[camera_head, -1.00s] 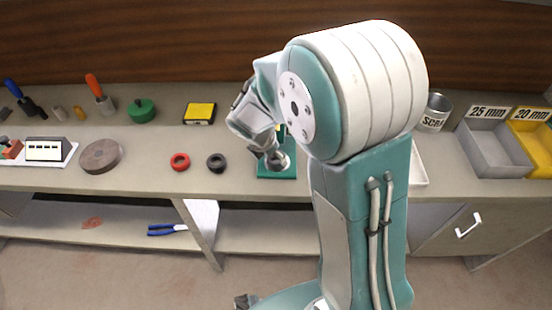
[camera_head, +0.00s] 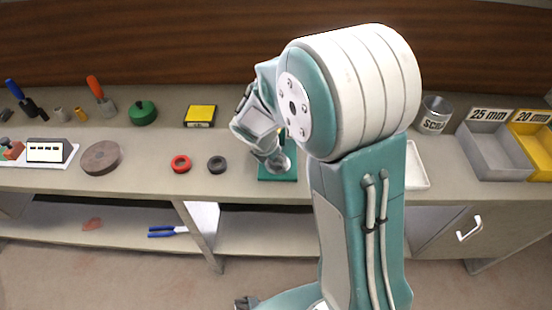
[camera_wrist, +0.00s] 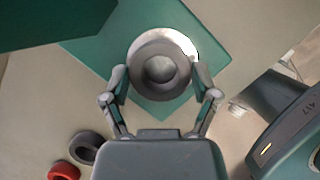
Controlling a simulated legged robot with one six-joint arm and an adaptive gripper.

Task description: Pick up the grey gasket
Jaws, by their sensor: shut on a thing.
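The grey gasket (camera_wrist: 159,93) is a thick ring in the wrist view. It sits between the two fingers of my gripper (camera_wrist: 158,78), which are shut on its outer sides. Behind it are a shiny round disc (camera_wrist: 184,42) and a green square plate (camera_wrist: 215,45); I cannot tell whether the gasket touches them. In the head view my gripper (camera_head: 276,160) is over the green plate (camera_head: 284,177) on the bench, and the gasket cannot be made out there.
A red ring (camera_head: 181,164) and a dark ring (camera_head: 217,165) lie left of the plate. A yellow-topped box (camera_head: 200,115) is behind them. A white tray (camera_head: 416,172), a scrap can (camera_head: 436,114) and grey and yellow bins (camera_head: 489,157) stand to the right.

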